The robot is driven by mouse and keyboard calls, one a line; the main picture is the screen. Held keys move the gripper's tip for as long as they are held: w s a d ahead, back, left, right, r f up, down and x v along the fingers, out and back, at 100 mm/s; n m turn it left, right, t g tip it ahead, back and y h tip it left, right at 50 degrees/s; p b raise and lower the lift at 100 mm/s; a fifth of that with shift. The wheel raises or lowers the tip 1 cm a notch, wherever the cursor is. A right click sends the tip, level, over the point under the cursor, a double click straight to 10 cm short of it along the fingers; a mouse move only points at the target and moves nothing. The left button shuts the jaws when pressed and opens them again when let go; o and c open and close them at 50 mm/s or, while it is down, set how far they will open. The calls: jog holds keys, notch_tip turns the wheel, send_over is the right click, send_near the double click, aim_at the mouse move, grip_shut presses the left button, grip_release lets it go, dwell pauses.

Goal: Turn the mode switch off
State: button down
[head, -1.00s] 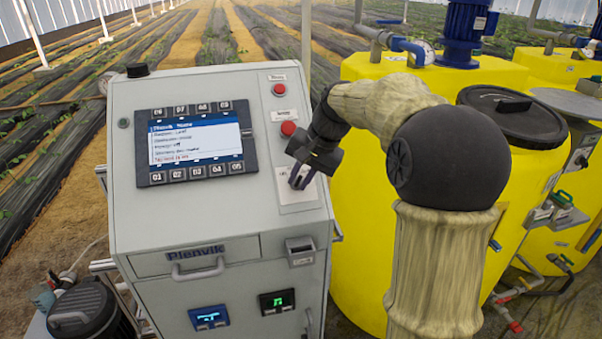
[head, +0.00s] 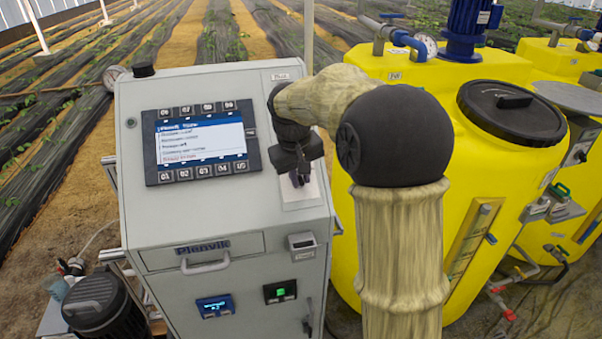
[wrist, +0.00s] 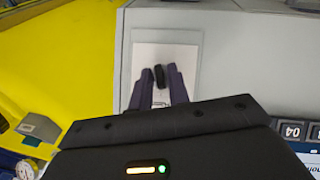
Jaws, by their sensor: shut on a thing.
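The mode switch (wrist: 159,76) shows in the wrist view as a small black knob on a pale plate (wrist: 180,52). My gripper (wrist: 162,77) has its two dark fingers on either side of the knob and is shut on it. In the head view my gripper (head: 299,179) reaches down to the same pale plate (head: 308,196) on the right part of the grey cabinet's sloping panel. There the knob is hidden by the fingers. The lettering on the plate is mostly covered, so I cannot read the switch position.
The grey cabinet (head: 160,221) carries a lit display (head: 200,142) with keys left of my gripper. Yellow tanks (head: 500,170) stand close on the right, behind my arm. A black-lidded container (head: 103,308) is at the lower left.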

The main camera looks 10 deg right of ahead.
jog(key=n+h, duration=0.1)
jog(key=n, duration=0.2)
jog(key=shift+a+t+h+b, duration=0.2)
jog(key=shift+t+h+b, duration=0.15)
jog(key=shift+t+h, duration=0.05)
jog(key=shift+n+t+h+b, duration=0.3)
jog(key=shift+n+h+b, duration=0.15)
jog(key=shift+n, duration=0.55)
jog(key=c, duration=1.5)
grip_release()
jog(key=shift+s, duration=0.1)
jog(key=shift+c, duration=0.2)
jog(key=v, duration=1.7)
jog(key=shift+a+b, duration=0.3)
jog(key=shift+b, duration=0.15)
